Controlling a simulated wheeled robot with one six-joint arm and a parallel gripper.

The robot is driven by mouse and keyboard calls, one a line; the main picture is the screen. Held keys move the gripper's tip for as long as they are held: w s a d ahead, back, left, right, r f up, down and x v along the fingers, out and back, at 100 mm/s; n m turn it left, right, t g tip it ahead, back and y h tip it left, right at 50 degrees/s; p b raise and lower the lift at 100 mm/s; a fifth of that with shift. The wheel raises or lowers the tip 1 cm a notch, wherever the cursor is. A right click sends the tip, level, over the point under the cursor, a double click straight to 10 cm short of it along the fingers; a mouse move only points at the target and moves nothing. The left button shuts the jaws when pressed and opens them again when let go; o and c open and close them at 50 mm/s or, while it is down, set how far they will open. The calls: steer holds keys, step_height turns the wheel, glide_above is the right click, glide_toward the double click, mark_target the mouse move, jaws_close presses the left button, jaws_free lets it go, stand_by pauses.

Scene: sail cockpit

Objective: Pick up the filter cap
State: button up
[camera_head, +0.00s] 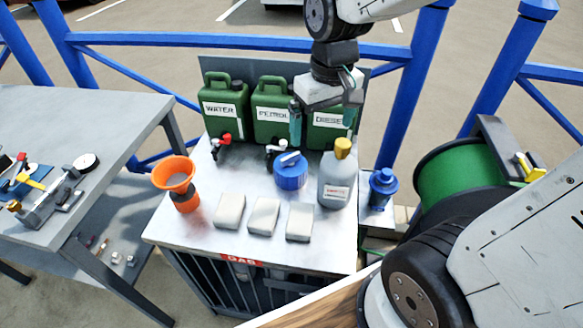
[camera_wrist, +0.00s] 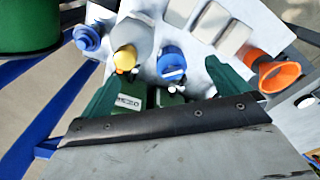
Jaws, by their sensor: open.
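A round blue cap (camera_head: 290,173) with a pale bar across its top sits on the metal table, left of the grey bottle. It also shows in the wrist view (camera_wrist: 171,62). A second blue piece (camera_head: 383,187), stepped and narrower on top, stands at the right on a small ledge; in the wrist view it is at upper left (camera_wrist: 88,38). I take the round one as the filter cap, but no label confirms it. My gripper (camera_head: 322,132) is open and empty, above the back of the table. In the wrist view its fingers (camera_wrist: 168,70) spread either side of the round cap.
A grey bottle with a yellow cap (camera_head: 336,178) stands close right of the cap. Green jerrycans (camera_head: 225,104) line the back, with taps in front. An orange funnel (camera_head: 176,175) is at left. Several pale blocks (camera_head: 264,217) lie in front. A green reel (camera_head: 455,178) is at right.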

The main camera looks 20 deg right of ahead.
steer(key=n, duration=0.1)
glide_toward(291, 162)
steer(key=shift+g, duration=0.3)
steer(key=f, duration=0.2)
steer(key=w+f, duration=0.1)
steer(key=f, duration=0.2)
steer(key=shift+w+d, duration=0.15)
steer(key=shift+w, duration=0.05)
step_height(291, 162, down, 9)
steer(key=shift+s+r, duration=0.15)
steer(key=c, duration=1)
